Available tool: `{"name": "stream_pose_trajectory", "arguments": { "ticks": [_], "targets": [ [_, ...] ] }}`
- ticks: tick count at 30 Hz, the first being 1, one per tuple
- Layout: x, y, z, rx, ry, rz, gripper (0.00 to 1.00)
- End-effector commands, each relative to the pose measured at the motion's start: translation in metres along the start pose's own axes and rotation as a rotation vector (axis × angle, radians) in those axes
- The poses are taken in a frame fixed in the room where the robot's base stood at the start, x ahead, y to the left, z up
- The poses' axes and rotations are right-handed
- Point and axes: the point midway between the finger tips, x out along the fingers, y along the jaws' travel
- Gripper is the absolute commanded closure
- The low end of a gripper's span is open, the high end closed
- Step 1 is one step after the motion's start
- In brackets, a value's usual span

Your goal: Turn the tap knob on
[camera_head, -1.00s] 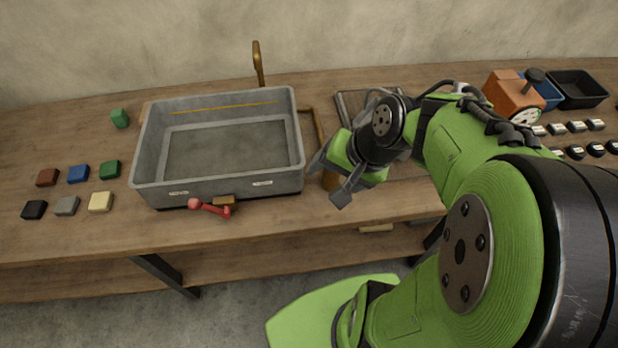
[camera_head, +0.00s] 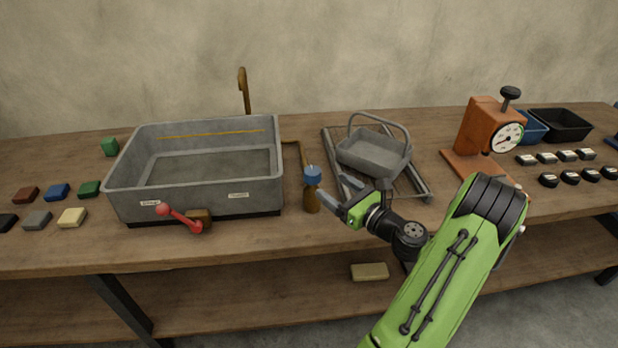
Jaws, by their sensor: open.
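A tap knob with a blue top (camera_head: 312,175) stands on a brown post (camera_head: 311,200) at the right side of a grey basin (camera_head: 205,205). A brown pipe (camera_head: 298,150) runs back from near it. A brass spout (camera_head: 244,90) rises behind the basin. A red lever with a ball end (camera_head: 180,215) is on the basin's front. My gripper (camera_head: 335,197) is open and empty, just right of the blue-topped knob, with its fingers pointing left toward it. I see a small gap between fingers and knob.
A grey basket (camera_head: 374,152) with a raised handle sits on a rail frame (camera_head: 420,185) behind my gripper. An orange press with a dial (camera_head: 485,130) stands right. Coloured blocks (camera_head: 57,192) lie left. The bench front has free room.

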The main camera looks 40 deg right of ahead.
Motion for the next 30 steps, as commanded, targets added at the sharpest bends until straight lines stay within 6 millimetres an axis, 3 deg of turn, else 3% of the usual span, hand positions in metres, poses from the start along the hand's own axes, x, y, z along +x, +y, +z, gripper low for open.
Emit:
{"name": "stream_pose_trajectory", "arguments": {
  "ticks": [3, 9, 14, 21, 30],
  "targets": [
    [0.032, 0.002, -0.001, -0.006, -0.001, 0.008, 0.26],
    [0.074, 0.002, 0.000, -0.006, -0.001, 0.005, 0.26],
    [0.089, 0.001, 0.000, -0.003, -0.001, 0.002, 0.26],
    [0.091, 0.001, 0.000, -0.002, 0.000, 0.001, 0.26],
    [0.090, 0.001, 0.000, -0.002, 0.001, 0.001, 0.70]
  ]
}}
